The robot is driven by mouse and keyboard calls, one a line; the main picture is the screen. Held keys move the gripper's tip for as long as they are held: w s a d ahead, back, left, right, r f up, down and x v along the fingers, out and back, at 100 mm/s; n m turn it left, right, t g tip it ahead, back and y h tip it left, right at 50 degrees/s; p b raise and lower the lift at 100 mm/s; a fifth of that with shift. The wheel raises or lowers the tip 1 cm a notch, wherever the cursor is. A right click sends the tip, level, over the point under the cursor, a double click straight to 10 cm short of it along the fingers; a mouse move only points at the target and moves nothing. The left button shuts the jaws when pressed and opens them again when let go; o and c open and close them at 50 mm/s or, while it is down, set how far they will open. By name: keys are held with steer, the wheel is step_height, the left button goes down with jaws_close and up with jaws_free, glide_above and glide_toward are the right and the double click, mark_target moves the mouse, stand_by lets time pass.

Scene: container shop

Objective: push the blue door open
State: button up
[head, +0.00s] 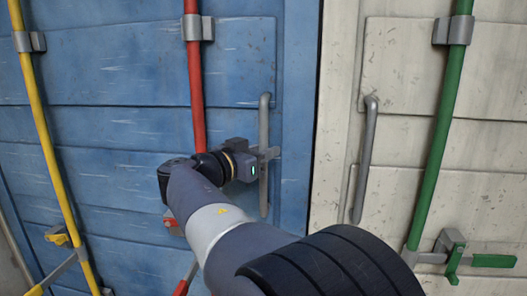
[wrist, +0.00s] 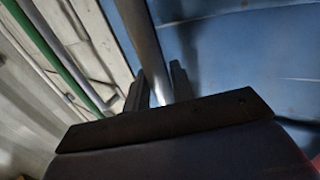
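The blue door (head: 120,130) fills the left half of the head view and looks closed, its face level with the frame beside it. A grey vertical handle (head: 264,112) is fixed near its right edge. My gripper (head: 268,154) is at the handle's middle, in front of the door. In the wrist view, my gripper (wrist: 158,88) has one dark finger on each side of the grey handle bar (wrist: 143,45), with little or no gap, so it appears shut on the bar. The blue door (wrist: 240,50) also shows there on the right.
A red rod (head: 192,80) and a yellow rod (head: 45,130) run down the blue door. On the right, a cream door (head: 410,150) has a grey handle (head: 365,165) and a green rod (head: 440,125) with a green lever (head: 490,261) low down.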

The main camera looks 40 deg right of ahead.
jaws_close()
steer(key=shift+w, duration=0.1)
